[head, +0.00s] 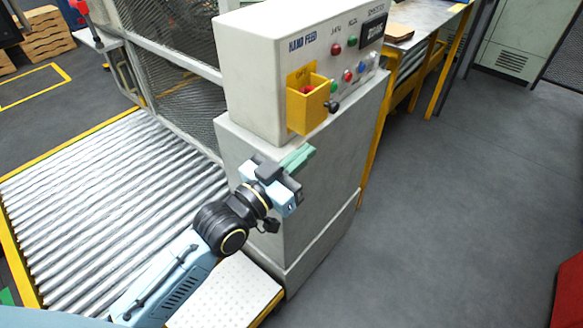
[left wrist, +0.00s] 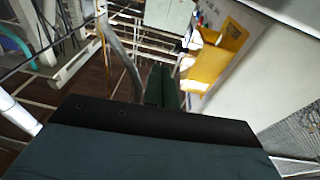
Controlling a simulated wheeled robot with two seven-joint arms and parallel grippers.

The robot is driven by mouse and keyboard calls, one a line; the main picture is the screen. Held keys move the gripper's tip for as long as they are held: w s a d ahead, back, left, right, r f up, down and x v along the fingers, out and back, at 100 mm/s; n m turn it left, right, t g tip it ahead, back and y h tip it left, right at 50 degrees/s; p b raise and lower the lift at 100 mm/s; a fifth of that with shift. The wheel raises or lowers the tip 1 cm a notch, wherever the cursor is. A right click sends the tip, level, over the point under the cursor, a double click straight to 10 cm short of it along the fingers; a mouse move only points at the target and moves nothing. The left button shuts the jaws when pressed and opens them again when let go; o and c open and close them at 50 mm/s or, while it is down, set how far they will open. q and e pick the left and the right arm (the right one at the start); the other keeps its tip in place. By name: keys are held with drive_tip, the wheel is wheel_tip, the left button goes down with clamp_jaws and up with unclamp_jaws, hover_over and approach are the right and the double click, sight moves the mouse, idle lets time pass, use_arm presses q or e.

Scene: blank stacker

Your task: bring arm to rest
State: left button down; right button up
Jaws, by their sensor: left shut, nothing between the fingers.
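My left arm comes in from the lower left in the head view, and its gripper (head: 299,157) is in front of the control cabinet (head: 310,200). The green fingers are shut with nothing between them. They are below the yellow hand feed box (head: 307,103) and look apart from it. In the left wrist view the shut fingers (left wrist: 163,82) point ahead, with the yellow box (left wrist: 213,62) a little to their right. My right gripper is in neither view.
A roller conveyor (head: 110,190) with yellow edges lies to the left. A mesh fence (head: 180,100) stands behind it. A white perforated plate (head: 225,295) is below my arm. A metal table (head: 425,22) stands behind the cabinet. The grey floor (head: 450,200) on the right is mostly clear.

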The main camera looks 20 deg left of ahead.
use_arm(q)
drive_tip(key=shift+s+a+f, duration=0.1)
drive_tip(key=shift+s+a, duration=0.1)
drive_tip(key=shift+s, duration=0.7)
drive_tip(key=shift+s+a+f, duration=0.1)
drive_tip(key=shift+s+a, duration=0.05)
drive_tip(key=shift+s, duration=0.75)
drive_tip(key=shift+f, duration=0.1)
